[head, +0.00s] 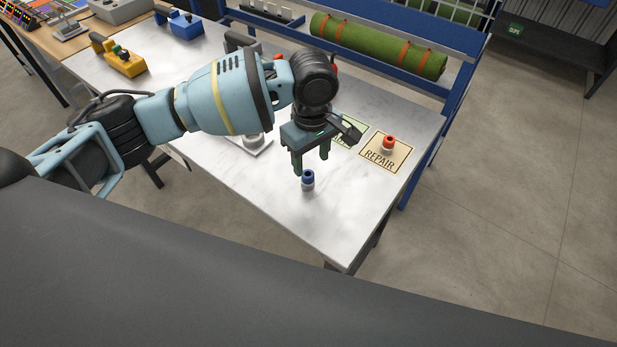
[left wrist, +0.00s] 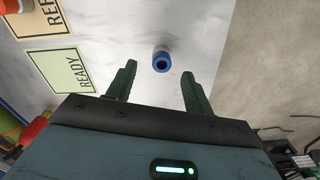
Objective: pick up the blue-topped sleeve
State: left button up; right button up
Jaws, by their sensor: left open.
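The blue-topped sleeve (head: 308,181) stands upright on the white marbled table (head: 300,222). It is a small cylinder with a blue ring top and a pale lower body. My left gripper (head: 311,168) is open and empty, pointing down, above and slightly behind the sleeve in the head view. In the left wrist view the sleeve (left wrist: 161,62) shows ahead of the gap between the open fingers (left wrist: 157,88), with no finger touching it. My right gripper is in neither view.
A red-topped sleeve (head: 388,143) stands on the REPAIR card (head: 376,159). A READY card (left wrist: 62,70) lies beside it. Yellow (head: 126,63) and blue (head: 181,26) tools lie at the far left. A green turf roll (head: 378,45) rests behind the table. The table's front corner is clear.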

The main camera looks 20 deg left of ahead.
aim_at(308, 174)
pick_arm(q)
jog(key=shift+a+f, duration=0.2)
jog(key=shift+f, duration=1.05)
jog(key=shift+a+f, duration=0.15)
jog(key=shift+f, duration=1.1)
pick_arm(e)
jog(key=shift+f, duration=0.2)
pick_arm(q)
jog(key=c, duration=1.1)
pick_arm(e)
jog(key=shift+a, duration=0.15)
pick_arm(q)
jog(key=shift+r, duration=0.1)
jog(key=shift+r, duration=0.55)
jog(key=r, duration=0.2)
jog(key=shift+s+a+r, duration=0.3)
jog(key=shift+s+a, duration=0.05)
jog(key=shift+a, duration=0.05)
jog(key=s+a+r+p, duration=0.1)
jog(key=s+a, duration=0.8)
jog(key=a, duration=0.2)
jog(key=shift+s+a, duration=0.2)
jog(key=shift+s, duration=0.1)
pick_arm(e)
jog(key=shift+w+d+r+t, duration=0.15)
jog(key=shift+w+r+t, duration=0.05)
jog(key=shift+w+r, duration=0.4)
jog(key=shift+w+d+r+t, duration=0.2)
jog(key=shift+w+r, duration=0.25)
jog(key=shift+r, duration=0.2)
